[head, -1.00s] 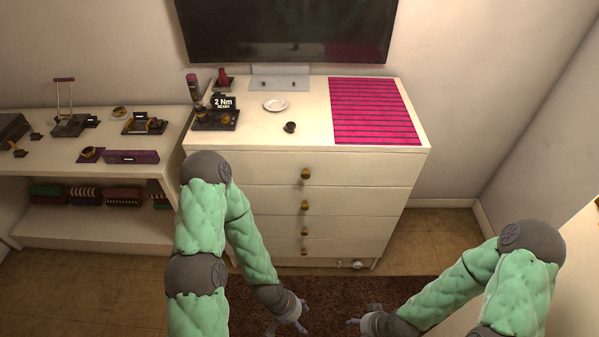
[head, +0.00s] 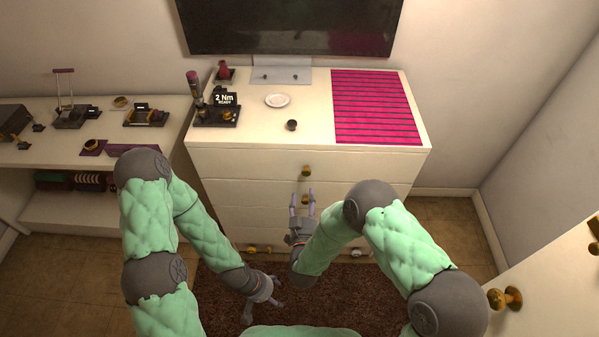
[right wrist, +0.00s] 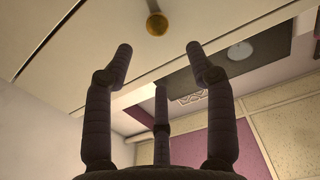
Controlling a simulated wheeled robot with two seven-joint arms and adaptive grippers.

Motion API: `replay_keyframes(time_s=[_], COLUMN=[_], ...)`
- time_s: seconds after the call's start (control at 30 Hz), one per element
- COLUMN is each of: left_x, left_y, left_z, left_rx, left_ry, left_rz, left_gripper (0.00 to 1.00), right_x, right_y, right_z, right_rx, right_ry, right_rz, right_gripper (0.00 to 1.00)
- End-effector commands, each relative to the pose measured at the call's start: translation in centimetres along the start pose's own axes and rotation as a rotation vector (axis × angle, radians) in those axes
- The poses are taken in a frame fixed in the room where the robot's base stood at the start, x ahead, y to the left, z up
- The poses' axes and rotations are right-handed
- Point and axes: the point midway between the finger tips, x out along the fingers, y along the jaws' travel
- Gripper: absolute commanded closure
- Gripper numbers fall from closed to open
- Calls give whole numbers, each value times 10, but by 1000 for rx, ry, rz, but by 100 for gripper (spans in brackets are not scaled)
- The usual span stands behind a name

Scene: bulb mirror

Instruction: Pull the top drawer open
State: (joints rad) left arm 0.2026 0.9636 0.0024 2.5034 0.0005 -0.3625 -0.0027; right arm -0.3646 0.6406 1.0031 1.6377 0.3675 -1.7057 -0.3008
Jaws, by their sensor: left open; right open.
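The white dresser stands ahead with its top drawer (head: 250,163) closed flush. The top drawer's round brass knob (head: 306,171) is at the middle of its front. My right gripper (head: 302,198) is open and empty in front of the dresser, just below that knob in the head view and apart from it. In the right wrist view, a brass knob (right wrist: 157,24) shows beyond and between the open fingertips (right wrist: 158,52); they do not touch it. My left gripper (head: 262,300) is open and empty, low over the brown rug.
A low shelf unit (head: 60,155) stands at left. A white door (head: 545,290) with a brass knob is at right.

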Motion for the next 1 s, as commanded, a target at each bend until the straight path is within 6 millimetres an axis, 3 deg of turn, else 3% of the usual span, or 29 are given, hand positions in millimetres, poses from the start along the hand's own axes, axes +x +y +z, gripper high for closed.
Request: replay_keyframes(time_s=[0.6, 1.0], left_x=[19, 20], left_y=[-7, -7], left_z=[-1, -1], left_rx=[0, 0], left_ry=[0, 0], left_rz=[0, 0], left_gripper=[33, 33], right_x=[92, 103], right_y=[1, 0], right_z=[3, 2], right_rx=[2, 1], right_ry=[-3, -4], right_rz=[0, -1], right_gripper=[44, 44])
